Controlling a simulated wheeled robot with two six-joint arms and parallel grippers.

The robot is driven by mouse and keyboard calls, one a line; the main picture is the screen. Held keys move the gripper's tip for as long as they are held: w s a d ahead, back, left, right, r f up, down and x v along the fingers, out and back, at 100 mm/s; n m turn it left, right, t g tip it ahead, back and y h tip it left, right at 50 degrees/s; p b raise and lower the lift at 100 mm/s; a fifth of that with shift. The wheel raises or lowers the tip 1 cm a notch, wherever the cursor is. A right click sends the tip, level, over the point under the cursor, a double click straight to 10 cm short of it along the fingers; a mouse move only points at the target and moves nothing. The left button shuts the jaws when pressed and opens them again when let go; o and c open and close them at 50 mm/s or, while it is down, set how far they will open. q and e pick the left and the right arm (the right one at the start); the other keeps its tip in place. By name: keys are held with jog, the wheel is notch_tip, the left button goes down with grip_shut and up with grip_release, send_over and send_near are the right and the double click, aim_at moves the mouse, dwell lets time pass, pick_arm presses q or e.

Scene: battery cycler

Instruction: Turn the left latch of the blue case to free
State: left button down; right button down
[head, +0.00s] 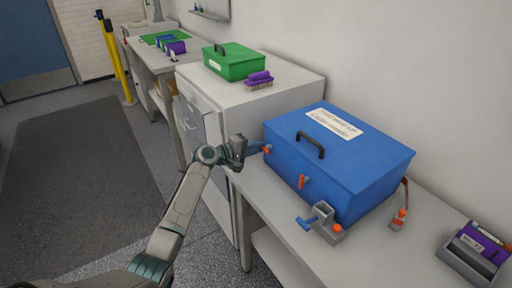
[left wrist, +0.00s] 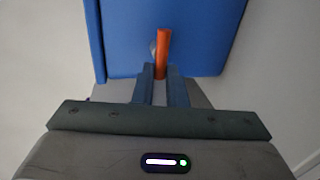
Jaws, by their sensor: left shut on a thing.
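The blue case (head: 335,162) with a black handle and a white label stands on the bench, its lid down. Its left latch (head: 267,149) is a small orange lever on the case front near the left corner. A second orange latch (head: 304,181) sits further right on the front. My left gripper (head: 256,149) is at the left latch. In the left wrist view its fingers (left wrist: 161,84) are shut on the orange latch (left wrist: 163,50), which points up and down in that picture against the blue case (left wrist: 205,40). My right gripper is not in view.
A grey fixture with a blue lever (head: 323,219) stands in front of the case. A grey holder with purple packs (head: 476,250) is at the bench's right. The floor at left is clear.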

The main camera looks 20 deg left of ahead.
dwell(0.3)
pick_arm(q)
jog(key=c, duration=1.5)
grip_release()
jog(key=shift+s+a, duration=0.1)
jog(key=shift+b+v, duration=1.05)
jog(key=shift+v, duration=4.25)
